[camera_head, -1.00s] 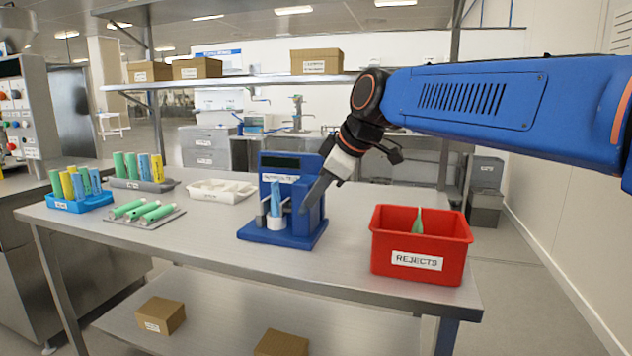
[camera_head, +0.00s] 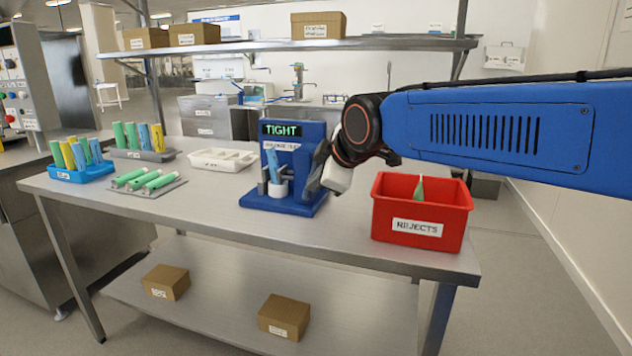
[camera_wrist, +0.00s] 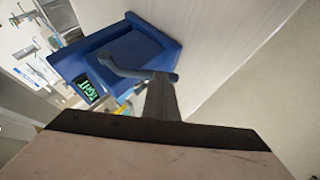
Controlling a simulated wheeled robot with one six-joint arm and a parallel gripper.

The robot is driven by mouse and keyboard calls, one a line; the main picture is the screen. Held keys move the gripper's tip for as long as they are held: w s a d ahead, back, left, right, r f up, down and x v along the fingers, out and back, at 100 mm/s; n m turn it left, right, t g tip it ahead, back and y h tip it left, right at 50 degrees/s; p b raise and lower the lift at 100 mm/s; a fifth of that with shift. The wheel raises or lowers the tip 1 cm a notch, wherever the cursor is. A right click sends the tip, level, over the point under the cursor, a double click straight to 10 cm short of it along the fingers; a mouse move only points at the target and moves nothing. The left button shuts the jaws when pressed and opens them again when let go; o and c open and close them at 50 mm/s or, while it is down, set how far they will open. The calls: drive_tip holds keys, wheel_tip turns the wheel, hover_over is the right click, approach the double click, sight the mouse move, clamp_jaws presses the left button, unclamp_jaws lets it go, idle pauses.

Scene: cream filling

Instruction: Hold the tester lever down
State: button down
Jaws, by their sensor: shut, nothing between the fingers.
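The blue tester (camera_head: 300,160) stands on the steel table. Its display (camera_head: 284,130) is lit and reads TIGHT in green; it also shows in the wrist view (camera_wrist: 90,87). A light blue tube (camera_head: 280,168) stands in the white cup at the tester's front. My gripper (camera_head: 312,182) is shut and empty at the tester's right side, low down. In the wrist view, my shut fingers (camera_wrist: 162,95) meet the grey-blue tester lever (camera_wrist: 125,70) near its end and seem to touch it. The lever is hidden behind my gripper in the head view.
A red REJECTS bin (camera_head: 420,215) with a green tube (camera_head: 419,190) in it stands right of the tester. A white tray (camera_head: 222,160), a grey tray (camera_head: 143,184) of green tubes, a blue rack (camera_head: 80,173) and a grey rack (camera_head: 143,154) are at the left.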

drive_tip(key=shift+r, duration=0.9)
drive_tip(key=v, duration=1.4)
drive_tip(key=shift+w+d+r, duration=0.25)
drive_tip(key=shift+w, duration=0.15)
drive_tip(key=s+d+f+m+g+h, duration=0.1)
drive_tip(key=s+d+f+m, duration=0.4)
drive_tip(key=f, duration=0.6)
drive_tip(key=s+d+f+m+g+h, duration=0.1)
drive_tip(key=s+d+f+m+h, duration=0.1)
drive_tip(key=s+d+f+m, duration=0.4)
drive_tip(key=s+d+f+m+g+h, duration=0.1)
drive_tip(key=s+d+f+m+g, duration=0.1)
drive_tip(key=s+d+f+m, duration=0.3)
drive_tip(key=s+d+f, duration=0.4)
drive_tip(key=d+f, duration=0.3)
drive_tip(key=f, duration=0.4)
drive_tip(key=shift+s, duration=0.4)
